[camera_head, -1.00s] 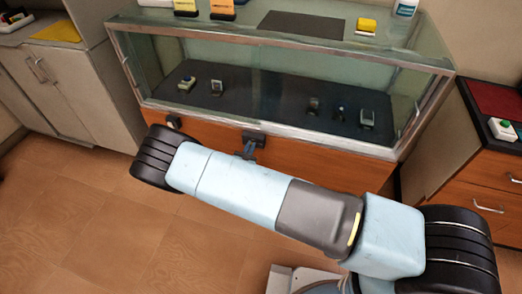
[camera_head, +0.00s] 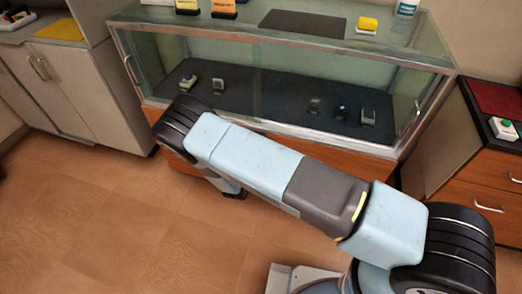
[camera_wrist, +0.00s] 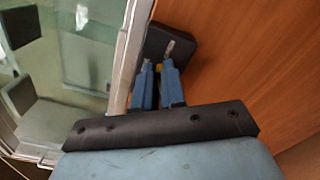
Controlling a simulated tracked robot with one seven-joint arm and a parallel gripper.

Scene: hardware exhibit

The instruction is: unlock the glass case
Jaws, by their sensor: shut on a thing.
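The glass case (camera_head: 285,95) stands on a wooden base, with a metal frame around its panes. In the wrist view, a black lock block (camera_wrist: 158,38) with a small metallic slot or strip sits on the wood beside the metal frame. My gripper (camera_wrist: 158,68) has its two blue fingers pointing at this block, their tips close to it. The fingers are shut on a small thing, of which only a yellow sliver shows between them. I cannot tell if it touches the lock. In the head view, my arm hides the lock.
Several small devices (camera_head: 368,117) lie on the dark shelf inside the case. Cabinets (camera_head: 60,85) stand left, drawers (camera_head: 480,190) right. The floor in front is clear.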

